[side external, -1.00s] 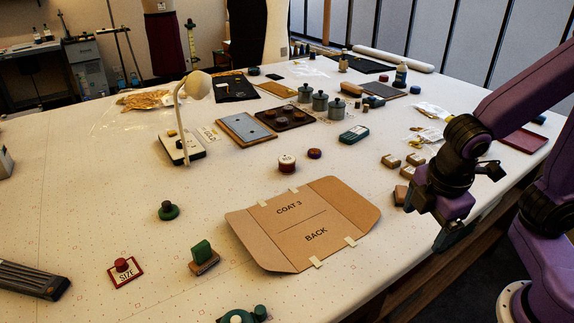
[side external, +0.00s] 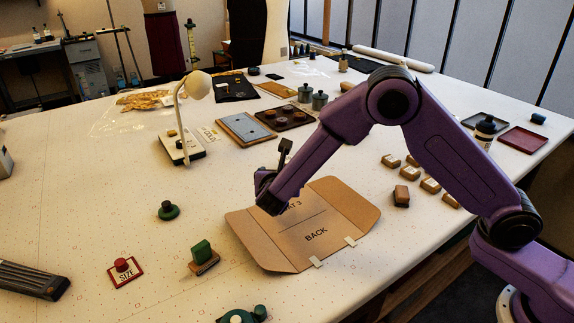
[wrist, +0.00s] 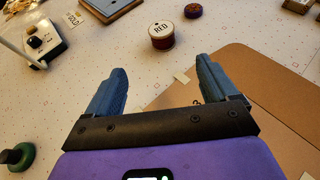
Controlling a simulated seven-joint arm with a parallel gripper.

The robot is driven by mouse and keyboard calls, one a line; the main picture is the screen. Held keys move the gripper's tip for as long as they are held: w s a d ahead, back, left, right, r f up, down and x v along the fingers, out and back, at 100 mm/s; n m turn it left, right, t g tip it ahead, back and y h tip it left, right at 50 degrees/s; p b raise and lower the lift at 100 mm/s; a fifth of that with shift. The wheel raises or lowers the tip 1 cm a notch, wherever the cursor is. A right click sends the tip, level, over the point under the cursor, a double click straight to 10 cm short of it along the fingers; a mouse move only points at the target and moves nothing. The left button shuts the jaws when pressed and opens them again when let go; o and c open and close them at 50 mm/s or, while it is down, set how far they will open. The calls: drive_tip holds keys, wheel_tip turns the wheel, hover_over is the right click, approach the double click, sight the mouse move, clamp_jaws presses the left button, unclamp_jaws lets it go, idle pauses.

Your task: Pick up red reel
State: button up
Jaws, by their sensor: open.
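The red reel (wrist: 162,36) is a short round spool with a white top that reads RED. It stands upright on the table in the wrist view, beyond my gripper (wrist: 155,85). My gripper is open and empty, its two blue-grey fingers apart, with the reel ahead of the gap and not touching. In the side external view my gripper (side external: 266,192) hangs over the left edge of the cardboard pattern, and my arm hides the reel there.
The cardboard pattern (side external: 335,215) lies flat by my gripper. A smaller dark red disc (wrist: 193,11) sits beyond the reel. A lamp (side external: 182,120) stands behind left. A green-knobbed weight (side external: 168,211) is at left. Bare table lies between gripper and reel.

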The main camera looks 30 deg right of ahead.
sight(286, 162)
drive_tip(key=x, duration=1.1)
drive_tip(key=shift+w+d+f, duration=0.15)
drive_tip(key=shift+w+d, duration=0.1)
drive_tip(key=shift+d, duration=0.05)
drive_tip(key=shift+d+x, duration=0.2)
drive_tip(key=shift+x, duration=2.5)
drive_tip(key=shift+s, duration=0.1)
drive_tip(key=c, duration=1.1)
